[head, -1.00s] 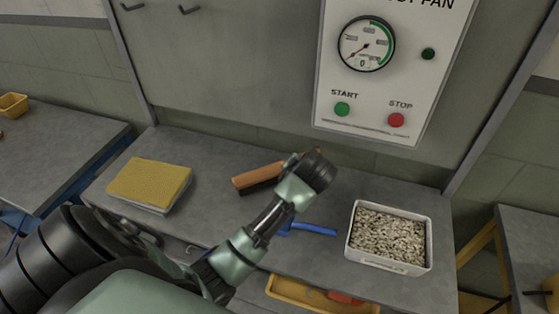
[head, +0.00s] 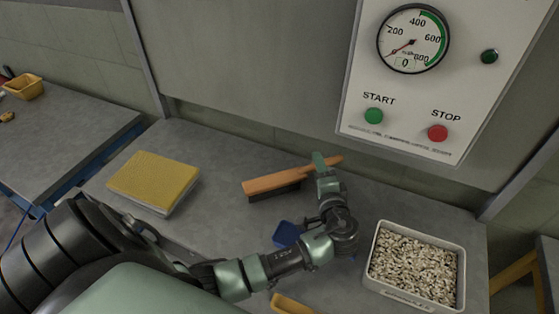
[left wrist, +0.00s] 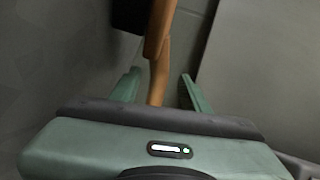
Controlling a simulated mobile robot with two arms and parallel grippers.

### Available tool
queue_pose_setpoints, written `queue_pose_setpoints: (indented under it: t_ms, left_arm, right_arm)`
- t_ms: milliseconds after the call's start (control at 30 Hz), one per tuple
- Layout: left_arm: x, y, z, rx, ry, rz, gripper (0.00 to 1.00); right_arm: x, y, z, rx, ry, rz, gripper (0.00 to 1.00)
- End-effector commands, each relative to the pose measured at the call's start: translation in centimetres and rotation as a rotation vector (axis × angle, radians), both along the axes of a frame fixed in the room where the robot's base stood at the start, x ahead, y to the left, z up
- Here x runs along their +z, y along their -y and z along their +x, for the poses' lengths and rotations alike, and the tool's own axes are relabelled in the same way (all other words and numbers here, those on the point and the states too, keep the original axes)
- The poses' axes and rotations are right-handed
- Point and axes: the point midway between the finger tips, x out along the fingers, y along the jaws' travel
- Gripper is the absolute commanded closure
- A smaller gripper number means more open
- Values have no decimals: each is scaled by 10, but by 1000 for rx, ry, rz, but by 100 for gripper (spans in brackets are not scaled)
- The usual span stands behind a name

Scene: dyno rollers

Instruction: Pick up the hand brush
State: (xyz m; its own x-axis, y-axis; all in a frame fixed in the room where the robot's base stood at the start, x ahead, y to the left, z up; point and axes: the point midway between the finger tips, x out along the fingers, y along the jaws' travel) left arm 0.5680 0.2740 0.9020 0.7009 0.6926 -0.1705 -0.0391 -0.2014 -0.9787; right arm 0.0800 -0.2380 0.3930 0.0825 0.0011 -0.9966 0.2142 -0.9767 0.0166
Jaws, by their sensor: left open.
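The hand brush (head: 273,183) has an orange-brown wooden body with dark bristles and lies on the grey bench near the back wall, its handle pointing right. My left gripper (head: 326,162) is at the handle, and one finger shows against it. In the left wrist view the brush handle (left wrist: 158,77) runs down between the two green fingers of the open left gripper (left wrist: 158,88), with a gap on each side. The dark bristles show at the top of that view. My right gripper is not in view.
A blue tool (head: 286,234) lies in front of the brush, partly behind my arm. A white bin of pale chips (head: 415,262) stands at right. A panel with START and STOP buttons (head: 405,118) is behind.

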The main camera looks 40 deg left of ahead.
Motion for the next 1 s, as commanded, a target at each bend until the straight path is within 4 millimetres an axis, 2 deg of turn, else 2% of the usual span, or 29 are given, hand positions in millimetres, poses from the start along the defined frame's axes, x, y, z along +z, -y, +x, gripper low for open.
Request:
queue_pose_setpoints:
  t_ms: [100,233,533,567,700,1000]
  left_arm:
    - [-1,-14,14,2,-1,5,54]
    - [-7,-25,26,1,-2,1,54]
    - [-10,-29,30,1,-1,-2,54]
    - [-10,-29,30,1,-1,-2,60]
    - [-10,-29,29,1,-1,-2,99]
    - [-9,-29,29,1,-2,-1,100]
  right_arm:
    - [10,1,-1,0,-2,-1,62]
    - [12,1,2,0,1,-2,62]
    - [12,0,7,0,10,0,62]
    - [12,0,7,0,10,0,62]
    - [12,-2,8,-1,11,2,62]
    - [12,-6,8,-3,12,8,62]
